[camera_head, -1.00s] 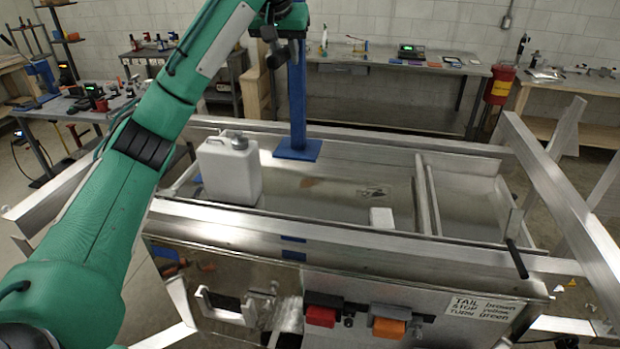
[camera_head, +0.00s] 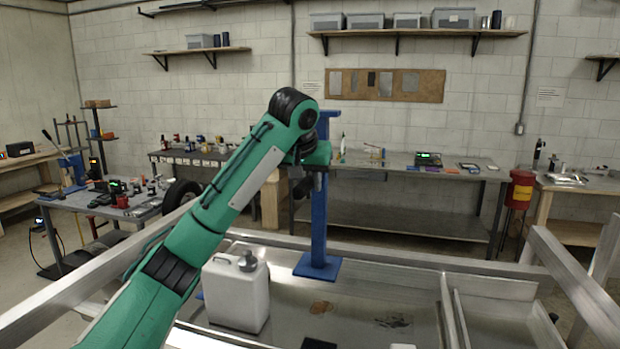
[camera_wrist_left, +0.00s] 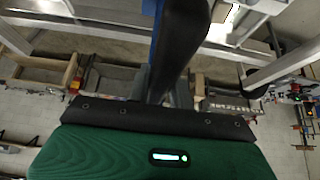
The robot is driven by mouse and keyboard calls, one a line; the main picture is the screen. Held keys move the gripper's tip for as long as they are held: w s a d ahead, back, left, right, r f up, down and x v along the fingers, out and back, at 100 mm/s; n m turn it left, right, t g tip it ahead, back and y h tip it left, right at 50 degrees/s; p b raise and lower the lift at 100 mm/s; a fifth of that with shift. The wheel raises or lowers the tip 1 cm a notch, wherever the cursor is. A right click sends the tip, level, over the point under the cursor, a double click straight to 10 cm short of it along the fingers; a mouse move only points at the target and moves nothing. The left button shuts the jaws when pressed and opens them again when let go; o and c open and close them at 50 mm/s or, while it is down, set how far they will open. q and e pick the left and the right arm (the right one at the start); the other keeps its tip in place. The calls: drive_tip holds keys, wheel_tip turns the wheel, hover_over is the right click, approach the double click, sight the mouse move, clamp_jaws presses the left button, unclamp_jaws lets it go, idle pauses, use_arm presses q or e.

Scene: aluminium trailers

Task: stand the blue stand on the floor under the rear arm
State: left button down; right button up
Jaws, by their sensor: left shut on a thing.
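The blue stand (camera_head: 319,222) is upright in the head view, a tall post with a flat square foot. Its foot appears over the trailer bed beside the white jug; I cannot tell whether it touches the bed. My left gripper (camera_head: 312,178) is shut on the upper part of the post. The post's top shows above my gripper. In the left wrist view, my gripper's fingers (camera_wrist_left: 163,88) are partly hidden behind a large dark part, and only slivers of blue show. My right gripper is not in view. I cannot make out which part is the rear arm.
The aluminium trailer (camera_head: 400,262) fills the lower right, with raised rails. A white jug (camera_head: 236,297) stands in its bed, left of the stand's foot. Behind are a long grey workbench (camera_head: 410,172) and a red bin (camera_head: 519,190). A cluttered table (camera_head: 100,207) stands at left.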

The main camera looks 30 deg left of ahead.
use_arm(q)
wheel_tip(320, 180, down, 17)
drive_tip(key=p, duration=0.5)
drive_tip(key=shift+r+p, duration=0.2)
drive_tip(key=shift+p, duration=0.1)
idle(0.3)
drive_tip(key=c, duration=1.5)
unclamp_jaws()
drive_tip(key=shift+s+d+f, duration=0.1)
drive_tip(key=shift+s+f, duration=0.1)
drive_tip(key=shift+f, duration=0.2)
drive_tip(key=shift+o, duration=1.2)
drive_tip(key=shift+r, duration=0.15)
